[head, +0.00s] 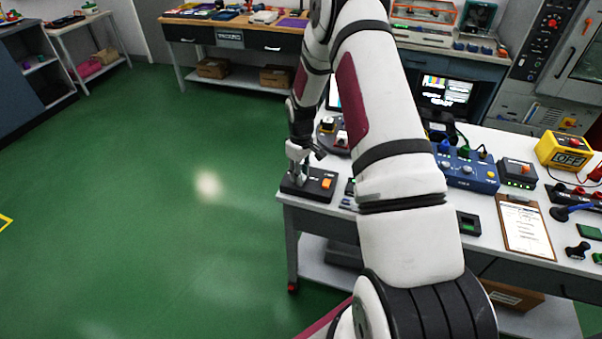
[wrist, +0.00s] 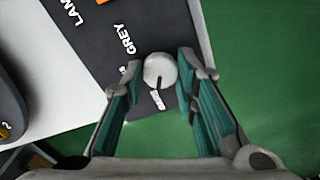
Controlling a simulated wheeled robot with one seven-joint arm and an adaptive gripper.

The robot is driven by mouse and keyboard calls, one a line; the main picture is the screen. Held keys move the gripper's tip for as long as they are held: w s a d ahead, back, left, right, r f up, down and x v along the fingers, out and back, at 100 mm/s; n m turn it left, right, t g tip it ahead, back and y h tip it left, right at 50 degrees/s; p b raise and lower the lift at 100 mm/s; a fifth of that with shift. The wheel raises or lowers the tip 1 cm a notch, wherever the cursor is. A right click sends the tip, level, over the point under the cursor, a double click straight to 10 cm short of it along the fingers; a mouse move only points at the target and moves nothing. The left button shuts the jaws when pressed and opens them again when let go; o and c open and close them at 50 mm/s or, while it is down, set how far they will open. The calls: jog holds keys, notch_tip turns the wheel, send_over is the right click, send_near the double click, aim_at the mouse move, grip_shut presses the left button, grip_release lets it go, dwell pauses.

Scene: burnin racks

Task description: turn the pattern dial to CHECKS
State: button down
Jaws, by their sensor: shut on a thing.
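A black control box (head: 313,186) sits at the near left corner of the white bench. It also fills the upper middle of the wrist view (wrist: 105,35). Its pale round dial knob (wrist: 158,68) has a dark pointer line that points down toward a small white label, too small to read. GREY and part of LAMP are legible on the box. The word CHECKS is not legible. My gripper (head: 298,168) reaches down onto the box, and its two fingertips (wrist: 163,73) are shut on the knob's sides. In the head view the knob is hidden by the gripper.
An orange switch (head: 327,184) is on the same box, right of the gripper. Other devices stand close by, including a blue box (head: 468,172), a yellow meter (head: 563,151) and a clipboard (head: 524,228). Green floor (head: 150,200) left of the bench is clear.

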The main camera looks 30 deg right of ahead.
jog(key=m+b, duration=0.2)
jog(key=m, duration=0.3)
jog(key=shift+w+m, duration=0.1)
jog(key=shift+m, duration=0.2)
jog(key=m+b, duration=0.2)
jog(key=m, duration=0.4)
jog(key=shift+b, duration=0.3)
dwell(0.4)
jog(key=c, duration=1.2)
grip_release()
jog(key=shift+c, duration=0.2)
jog(key=shift+r, duration=0.15)
notch_tip(320, 180, up, 12)
